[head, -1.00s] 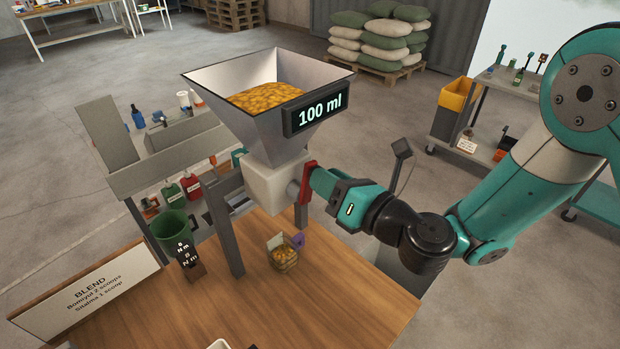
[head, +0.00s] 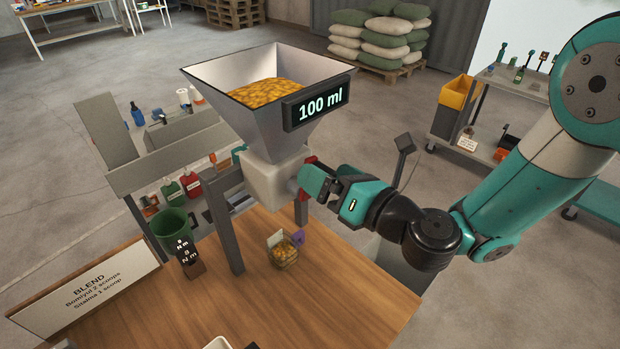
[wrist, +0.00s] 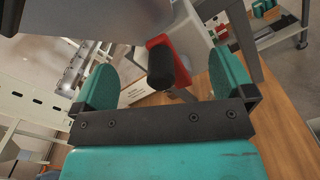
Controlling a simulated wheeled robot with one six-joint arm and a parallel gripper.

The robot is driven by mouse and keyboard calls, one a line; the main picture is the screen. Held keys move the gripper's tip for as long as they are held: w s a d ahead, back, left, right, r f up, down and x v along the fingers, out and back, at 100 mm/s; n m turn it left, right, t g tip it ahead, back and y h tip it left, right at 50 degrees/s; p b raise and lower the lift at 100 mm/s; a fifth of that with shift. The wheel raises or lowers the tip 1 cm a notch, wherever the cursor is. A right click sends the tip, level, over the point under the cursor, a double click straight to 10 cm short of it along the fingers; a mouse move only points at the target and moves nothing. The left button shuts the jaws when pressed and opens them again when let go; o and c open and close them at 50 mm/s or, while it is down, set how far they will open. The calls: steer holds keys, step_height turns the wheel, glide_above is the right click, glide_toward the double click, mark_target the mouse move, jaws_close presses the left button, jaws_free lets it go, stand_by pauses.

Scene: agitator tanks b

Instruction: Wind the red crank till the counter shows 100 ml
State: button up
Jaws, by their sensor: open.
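The counter (head: 318,106) on the hopper's front reads 100 ml. The red crank (head: 311,160) is on the side of the white housing below the hopper, mostly hidden behind my gripper in the head view. In the wrist view the red crank arm (wrist: 181,69) and its black handle (wrist: 160,68) show between my fingers, with gaps on both sides. My gripper (wrist: 163,66) is open around the handle and does not visibly touch it. In the head view my gripper (head: 322,184) is right beside the crank.
The grey hopper (head: 225,105) holds orange-yellow material. A jar (head: 286,258) of similar bits stands on the wooden table (head: 320,310) below the housing. A BLEND sign (head: 90,285) and a dark block (head: 188,258) stand at left. The table's right front is clear.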

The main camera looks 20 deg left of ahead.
steer(key=b+v, duration=0.5)
steer(key=b, duration=0.2)
steer(key=shift+s+d+b, duration=0.15)
steer(key=shift+d+b, duration=0.15)
stand_by(0.4)
steer(key=s+d+r+n+g+h, duration=0.1)
steer(key=s+d+n+g+h, duration=0.2)
steer(key=n, duration=0.7)
steer(key=s+d+r+n+g, duration=0.1)
steer(key=s+d+n+g, duration=0.3)
steer(key=n, duration=0.6)
steer(key=s+d+n+h, duration=0.2)
steer(key=d+n+h, duration=0.1)
steer(key=d+n, duration=0.2)
steer(key=s+d+f+n+h+b, duration=0.1)
steer(key=s+d+n+h, duration=0.1)
steer(key=d+n, duration=0.3)
steer(key=s+d+f+n+h, duration=0.1)
steer(key=s+d+n+h, duration=0.2)
steer(key=d+n+h, duration=0.1)
steer(key=shift+d+n, duration=0.7)
steer(key=shift+d, duration=0.4)
